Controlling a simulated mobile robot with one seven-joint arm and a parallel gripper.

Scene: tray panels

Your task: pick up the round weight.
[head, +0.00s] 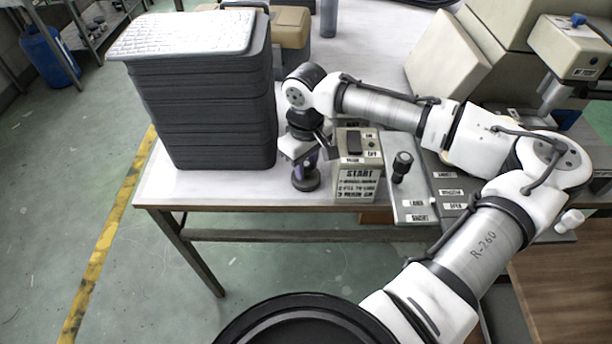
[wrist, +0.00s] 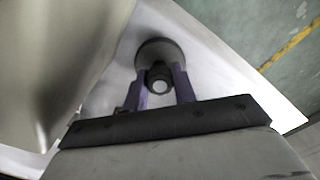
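The round weight (wrist: 158,48) is a dark grey disc with a knob on top; its knob has a pale round end. In the head view the weight (head: 306,184) stands upright on the white table near the front edge, left of the START box. My gripper (head: 308,162) points down right above it. In the wrist view the purple fingers of my gripper (wrist: 160,78) stand on both sides of the knob. They are very close to it; whether they press on it cannot be told. The weight appears to rest on the table.
A tall stack of dark trays (head: 215,110) with a pale panel on top stands close on the left. The START box (head: 357,178) stands just to the right, beside a grey control panel (head: 405,200) with a black knob. The table's front edge is near.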

